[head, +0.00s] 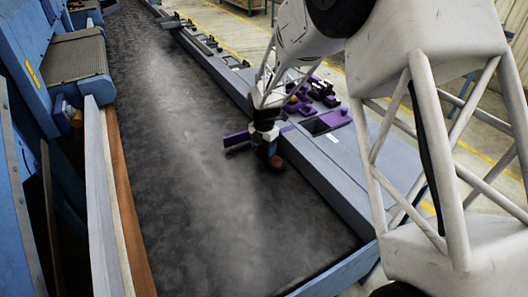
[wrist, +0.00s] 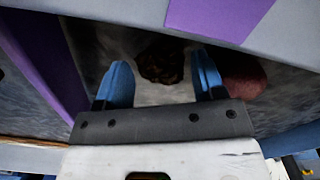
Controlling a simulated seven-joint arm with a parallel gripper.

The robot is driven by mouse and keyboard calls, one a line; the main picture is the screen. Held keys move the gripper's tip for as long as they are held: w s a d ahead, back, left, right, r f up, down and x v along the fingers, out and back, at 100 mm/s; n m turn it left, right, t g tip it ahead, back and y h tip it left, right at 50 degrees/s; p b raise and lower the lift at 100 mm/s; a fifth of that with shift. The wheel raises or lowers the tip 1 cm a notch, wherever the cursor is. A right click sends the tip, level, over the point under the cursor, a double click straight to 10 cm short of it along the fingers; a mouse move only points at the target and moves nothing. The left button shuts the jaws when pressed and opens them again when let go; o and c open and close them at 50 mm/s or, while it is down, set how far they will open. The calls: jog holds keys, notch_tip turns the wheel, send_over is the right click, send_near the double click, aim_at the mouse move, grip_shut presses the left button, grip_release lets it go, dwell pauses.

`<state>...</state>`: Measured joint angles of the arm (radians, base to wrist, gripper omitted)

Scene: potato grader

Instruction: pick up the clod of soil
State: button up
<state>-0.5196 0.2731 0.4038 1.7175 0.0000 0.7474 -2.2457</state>
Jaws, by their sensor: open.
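The clod of soil (wrist: 163,66) is a dark, rough lump on the dark belt. In the wrist view it lies between and just ahead of the two blue fingertips of my gripper (wrist: 160,62), which stand apart with nothing clamped. I cannot tell whether either finger touches it. In the head view my gripper (head: 265,148) is low over the belt near its right edge, and I cannot make out the clod there. A reddish-brown potato (wrist: 243,76) lies right beside the outside of the right finger; it also shows in the head view (head: 276,163).
The belt (head: 190,200) is mostly bare to the left. A purple bar (head: 236,140) stands close to my gripper, also seen in the wrist view (wrist: 45,60). A grey side rail (head: 330,205) with purple parts (head: 315,92) borders the belt; a wooden board (head: 125,200) lines the left.

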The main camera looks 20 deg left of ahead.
aim_at(264, 147)
jog(key=shift+f, duration=0.45)
jog(key=c, duration=0.7)
jog(key=shift+r, duration=0.15)
jog(key=shift+r, duration=4.9)
jog(key=w+d+r, duration=0.1)
jog(key=w+d, duration=0.3)
jog(key=d, duration=0.1)
jog(key=w+d+r, duration=0.2)
jog(key=w+d, duration=0.1)
jog(key=d, duration=0.3)
jog(key=w+d+r, duration=0.2)
jog(key=w+d, duration=0.2)
jog(key=d, duration=0.1)
jog(key=shift+w+d+r, duration=0.15)
jog(key=shift+w+d, duration=0.2)
jog(key=shift+d, duration=0.05)
